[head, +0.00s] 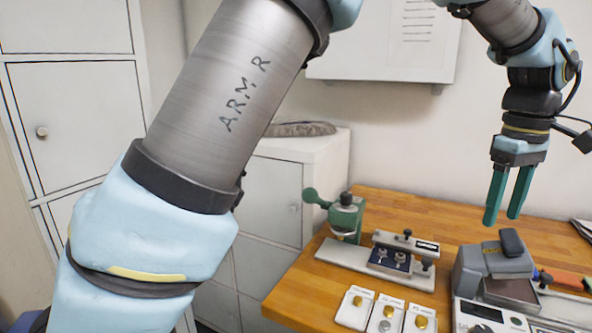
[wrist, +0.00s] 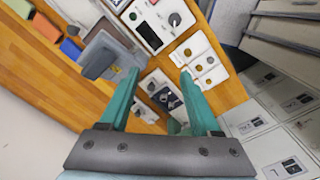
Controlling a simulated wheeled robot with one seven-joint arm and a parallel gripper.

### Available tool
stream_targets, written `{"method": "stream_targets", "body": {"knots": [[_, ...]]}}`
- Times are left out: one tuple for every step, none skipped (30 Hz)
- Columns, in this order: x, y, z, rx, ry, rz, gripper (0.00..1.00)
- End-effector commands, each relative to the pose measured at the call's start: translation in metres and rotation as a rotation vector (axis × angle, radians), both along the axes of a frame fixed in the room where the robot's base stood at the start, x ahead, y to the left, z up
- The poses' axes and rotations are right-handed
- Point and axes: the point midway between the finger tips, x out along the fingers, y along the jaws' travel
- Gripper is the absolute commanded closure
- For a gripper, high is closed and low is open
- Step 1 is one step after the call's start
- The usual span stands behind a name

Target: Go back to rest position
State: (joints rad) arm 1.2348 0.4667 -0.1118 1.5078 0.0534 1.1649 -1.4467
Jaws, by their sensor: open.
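My gripper (head: 501,218) hangs from the raised arm at the right of the head view, its two green fingers pointing down. The fingers are apart with nothing between them. Their tips are above the wooden bench, clear of the things on it. In the wrist view my gripper (wrist: 160,74) also shows open and empty, with bench equipment below. My grey and light blue arm covers much of the left and middle of the head view.
The wooden bench (head: 450,222) holds a green press (head: 345,218), a clamp fixture (head: 405,252), a grey machine (head: 497,262) and several cards with round pieces (head: 386,312). Lockers (head: 75,110) stand left. A white wall box (head: 385,45) hangs behind.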

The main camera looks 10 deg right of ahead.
Motion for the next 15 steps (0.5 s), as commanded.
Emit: {"method": "stream_targets", "body": {"knots": [[0.009, 0.005, -0.004, -0.001, -0.002, 0.004, 0.36], [0.014, 0.007, -0.005, -0.002, -0.002, 0.004, 0.36], [0.018, 0.011, -0.007, -0.002, -0.002, 0.001, 0.36], [0.022, 0.013, -0.008, -0.003, -0.003, -0.002, 0.36], [0.026, 0.016, -0.01, -0.004, -0.003, -0.003, 0.36], [0.032, 0.02, -0.013, -0.005, -0.004, -0.005, 0.36], [0.037, 0.023, -0.014, -0.006, -0.005, -0.007, 0.36], [0.042, 0.027, -0.017, -0.006, -0.006, -0.008, 0.36], [0.05, 0.033, -0.02, -0.007, -0.007, -0.011, 0.36], [0.055, 0.038, -0.022, -0.009, -0.008, -0.013, 0.36], [0.062, 0.043, -0.025, -0.011, -0.009, -0.015, 0.36], [0.07, 0.051, -0.029, -0.011, -0.01, -0.02, 0.36], [0.078, 0.057, -0.032, -0.013, -0.011, -0.021, 0.36], [0.085, 0.064, -0.035, -0.015, -0.013, -0.025, 0.36], [0.094, 0.073, -0.04, -0.017, -0.015, -0.029, 0.36]]}}
